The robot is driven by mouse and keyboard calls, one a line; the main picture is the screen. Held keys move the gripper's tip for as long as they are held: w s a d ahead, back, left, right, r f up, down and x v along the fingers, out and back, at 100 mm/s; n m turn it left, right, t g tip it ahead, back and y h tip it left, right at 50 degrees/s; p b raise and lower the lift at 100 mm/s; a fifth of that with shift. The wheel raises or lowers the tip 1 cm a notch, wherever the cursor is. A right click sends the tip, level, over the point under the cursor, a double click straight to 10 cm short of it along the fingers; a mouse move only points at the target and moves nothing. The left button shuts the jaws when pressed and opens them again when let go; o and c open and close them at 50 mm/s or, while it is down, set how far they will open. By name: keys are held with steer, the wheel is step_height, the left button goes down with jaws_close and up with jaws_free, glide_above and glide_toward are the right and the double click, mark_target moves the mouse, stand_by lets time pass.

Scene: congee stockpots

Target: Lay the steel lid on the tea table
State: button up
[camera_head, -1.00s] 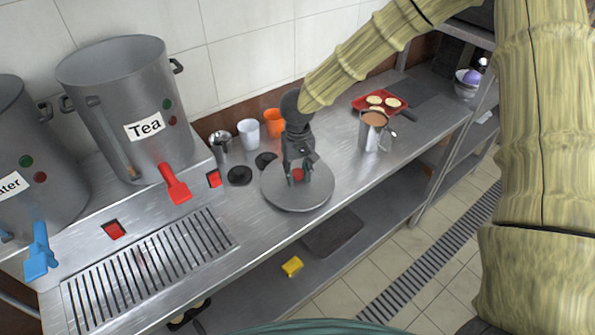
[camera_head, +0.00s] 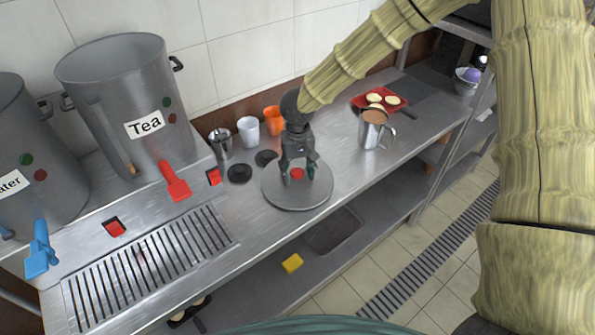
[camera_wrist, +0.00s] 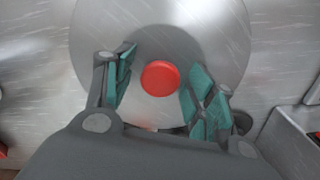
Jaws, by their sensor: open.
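The round steel lid (camera_head: 312,199) lies flat on the steel tea table (camera_head: 345,192), right of the tea pot. Its red knob (camera_head: 297,174) faces up. My gripper (camera_head: 299,172) is open directly above the lid, with its fingers on either side of the knob and apart from it. In the wrist view the lid (camera_wrist: 150,30) fills the middle, and the red knob (camera_wrist: 160,78) sits between the spread green finger pads of my gripper (camera_wrist: 160,85). The lid's near edge is partly hidden by my gripper there.
The tea pot (camera_head: 120,95) stands at left with a red tap (camera_head: 174,183). A steel cup (camera_head: 221,145), white cup (camera_head: 249,132) and orange cup (camera_head: 272,120) stand behind the lid. A filled steel mug (camera_head: 372,132) and red tray (camera_head: 392,109) are at right. A slotted drain (camera_head: 150,265) lies front left.

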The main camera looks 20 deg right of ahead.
mark_target(298, 172)
step_height(298, 172, up, 12)
steer(key=b, duration=0.1)
stand_by(0.4)
